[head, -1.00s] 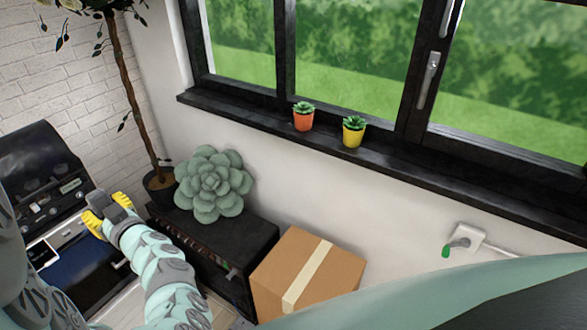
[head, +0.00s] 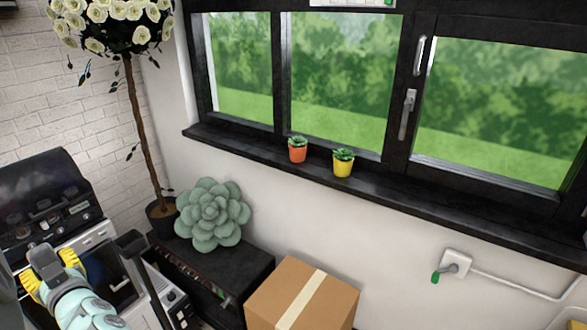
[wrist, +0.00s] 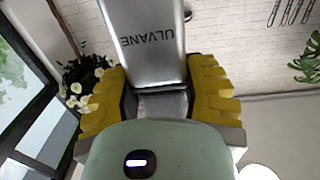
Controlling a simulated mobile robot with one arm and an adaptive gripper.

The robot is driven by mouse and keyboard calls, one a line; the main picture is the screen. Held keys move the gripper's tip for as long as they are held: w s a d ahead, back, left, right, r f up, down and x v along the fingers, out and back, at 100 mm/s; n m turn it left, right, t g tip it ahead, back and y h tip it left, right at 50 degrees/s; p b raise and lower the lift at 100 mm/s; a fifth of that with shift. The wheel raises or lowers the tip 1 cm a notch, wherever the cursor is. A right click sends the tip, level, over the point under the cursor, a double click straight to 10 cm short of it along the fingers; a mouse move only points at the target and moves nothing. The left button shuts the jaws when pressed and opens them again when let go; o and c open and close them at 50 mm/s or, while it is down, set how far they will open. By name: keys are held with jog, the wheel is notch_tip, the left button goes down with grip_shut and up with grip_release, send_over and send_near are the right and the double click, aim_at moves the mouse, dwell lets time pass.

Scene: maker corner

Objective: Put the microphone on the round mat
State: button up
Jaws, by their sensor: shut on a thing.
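My gripper (head: 50,268) is at the lower left of the head view, in front of a dark machine. In the wrist view my gripper (wrist: 160,98) has its yellow fingers on both sides of a silver-grey body marked ULVANE, which I take to be the microphone (wrist: 152,50). The fingers are shut on it, and its far end runs out of the top of the picture. In the head view the held thing is small and hard to tell from the gripper. I see no round mat in either view.
The dark machine (head: 42,205) stands at the left, with a dark post (head: 133,246) beside the gripper. A low black cabinet (head: 215,268) bears a large succulent (head: 213,213). A cardboard box (head: 285,300) stands right of it. Two small potted plants stand on the windowsill (head: 400,190).

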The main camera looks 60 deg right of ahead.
jog(key=s+a+r, duration=0.2)
jog(key=a+r, duration=0.4)
jog(key=a, duration=0.2)
jog(key=s+r+p, duration=0.3)
jog(key=r+p, duration=0.8)
jog(key=p, duration=0.1)
jog(key=s+r+p, duration=0.4)
jog(key=r+p, duration=0.7)
jog(key=p, duration=0.1)
jog(key=shift+s+d+p, duration=0.2)
jog(key=shift+s+p, duration=0.05)
jog(key=shift+p, duration=0.05)
jog(key=shift+f, duration=0.1)
